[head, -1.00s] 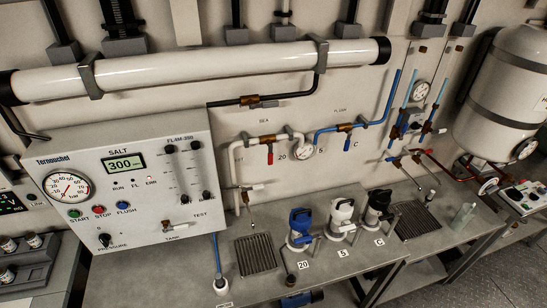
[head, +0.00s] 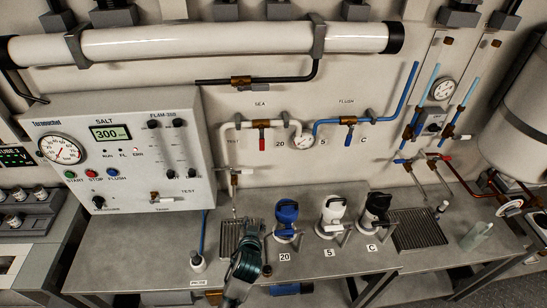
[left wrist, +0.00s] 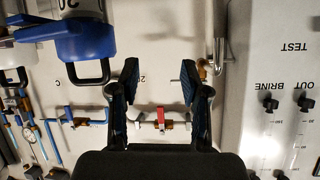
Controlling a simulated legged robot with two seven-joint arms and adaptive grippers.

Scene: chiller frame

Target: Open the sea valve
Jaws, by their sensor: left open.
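The sea valve (head: 262,124) is a brass body on the pipe under the SEA label, with a red lever (head: 262,143) hanging down. In the left wrist view, which is upside down, the red lever (left wrist: 160,117) shows between and beyond my fingers. My left gripper (head: 254,232) is over the bench in front of the left drain grate, below and apart from the valve. In the left wrist view its fingers (left wrist: 160,82) are spread with nothing between them. My right gripper is not in view.
A blue-handled flush valve (head: 350,124) is to the right. A blue filter housing (head: 287,214), a white one (head: 333,208) and a black one (head: 377,208) stand on the bench (head: 330,257). The salt control box (head: 130,150) projects at left. The wall around the lever is clear.

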